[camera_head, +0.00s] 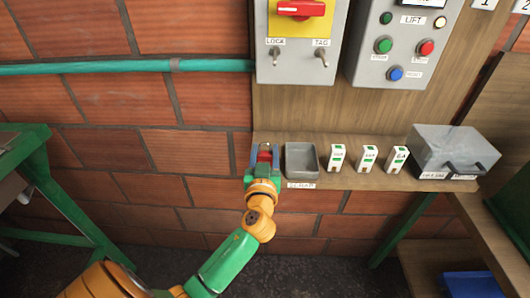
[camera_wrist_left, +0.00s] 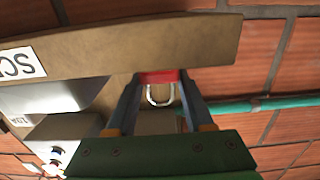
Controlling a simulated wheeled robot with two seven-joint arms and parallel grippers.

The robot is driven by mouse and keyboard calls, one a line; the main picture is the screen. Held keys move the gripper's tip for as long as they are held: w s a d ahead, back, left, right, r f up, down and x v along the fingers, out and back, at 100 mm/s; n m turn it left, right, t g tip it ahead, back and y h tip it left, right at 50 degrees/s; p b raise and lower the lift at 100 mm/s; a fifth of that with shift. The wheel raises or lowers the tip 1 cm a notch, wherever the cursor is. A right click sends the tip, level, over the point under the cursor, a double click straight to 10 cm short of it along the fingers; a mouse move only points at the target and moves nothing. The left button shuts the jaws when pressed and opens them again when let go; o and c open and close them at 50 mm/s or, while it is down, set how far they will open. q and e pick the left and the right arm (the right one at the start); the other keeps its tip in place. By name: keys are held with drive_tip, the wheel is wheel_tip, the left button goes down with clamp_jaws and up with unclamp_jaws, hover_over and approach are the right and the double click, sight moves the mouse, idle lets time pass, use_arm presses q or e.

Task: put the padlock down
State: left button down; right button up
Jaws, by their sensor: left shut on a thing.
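The padlock (camera_head: 264,156) has a red body and shows between the fingers of my left gripper (camera_head: 264,151), at the left end of the wooden shelf (camera_head: 330,177). In the left wrist view the padlock (camera_wrist_left: 158,77) sits between the two blue fingertips (camera_wrist_left: 160,84), with its silver shackle pointing back toward the palm. The left gripper is shut on it. The padlock is close to the shelf's edge; I cannot tell whether it touches the shelf. My right gripper is not in view.
A grey tray (camera_head: 302,147) stands just right of the gripper. The lock panel (camera_head: 300,66) and button box (camera_head: 402,58) hang above. A green pipe (camera_head: 120,68) runs along the brick wall.

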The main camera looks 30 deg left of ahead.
use_arm(q)
drive_tip(key=shift+f, duration=0.15)
drive_tip(key=shift+c, duration=1.4)
unclamp_jaws()
